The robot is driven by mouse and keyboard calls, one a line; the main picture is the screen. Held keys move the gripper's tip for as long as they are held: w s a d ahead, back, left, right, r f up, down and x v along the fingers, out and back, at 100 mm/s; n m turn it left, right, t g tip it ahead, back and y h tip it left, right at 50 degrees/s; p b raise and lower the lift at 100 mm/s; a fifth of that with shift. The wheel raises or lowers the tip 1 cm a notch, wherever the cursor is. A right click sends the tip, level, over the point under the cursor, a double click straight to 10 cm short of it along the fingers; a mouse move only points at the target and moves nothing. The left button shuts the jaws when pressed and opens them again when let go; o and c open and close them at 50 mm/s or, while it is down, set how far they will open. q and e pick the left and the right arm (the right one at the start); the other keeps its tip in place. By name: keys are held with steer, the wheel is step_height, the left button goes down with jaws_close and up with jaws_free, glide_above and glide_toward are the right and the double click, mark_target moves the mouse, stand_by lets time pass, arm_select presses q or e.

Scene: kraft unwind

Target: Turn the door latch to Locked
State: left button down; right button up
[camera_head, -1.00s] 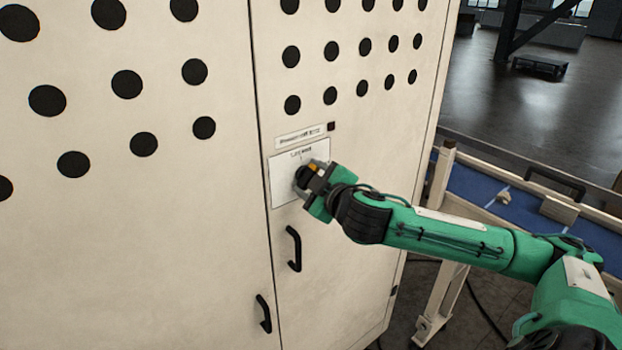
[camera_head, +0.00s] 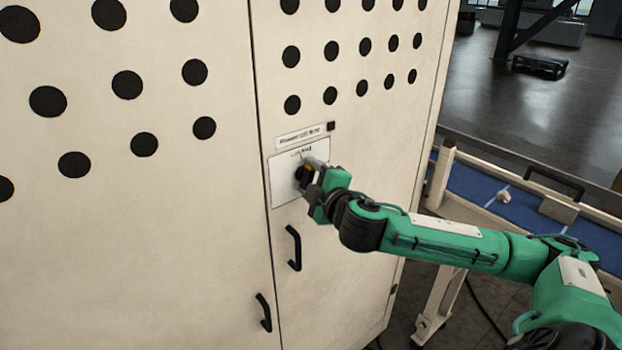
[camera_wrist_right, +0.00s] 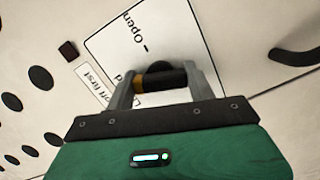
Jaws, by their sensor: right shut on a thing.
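The door latch (camera_head: 303,174) is a dark round knob with a yellowish-brown part, on a white plate (camera_head: 282,190) on the cabinet's right door. My right gripper (camera_head: 312,174) is shut on the latch, which also shows between the fingers in the right wrist view (camera_wrist_right: 163,78). In that view the plate (camera_wrist_right: 112,45) carries the word "Open" and a tick mark; the other label is mostly hidden by a finger. The gripper partly covers the knob, and I cannot tell exactly which mark it points to. My left gripper is not in view.
Two black handles, the upper (camera_head: 294,248) and the lower (camera_head: 263,312), stick out below the plate. A label strip (camera_head: 301,136) and small dark square (camera_head: 331,126) sit above it. A blue-topped conveyor or table (camera_head: 482,197) stands to the right.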

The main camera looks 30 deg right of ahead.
steer(key=n, duration=0.4)
steer(key=shift+t, duration=0.3)
steer(key=o, duration=1.5)
steer(key=s+b, duration=0.2)
steer(key=s, duration=0.4)
steer(key=shift+d+b, duration=0.25)
steer(key=shift+b, duration=0.1)
steer(key=shift+f, duration=0.1)
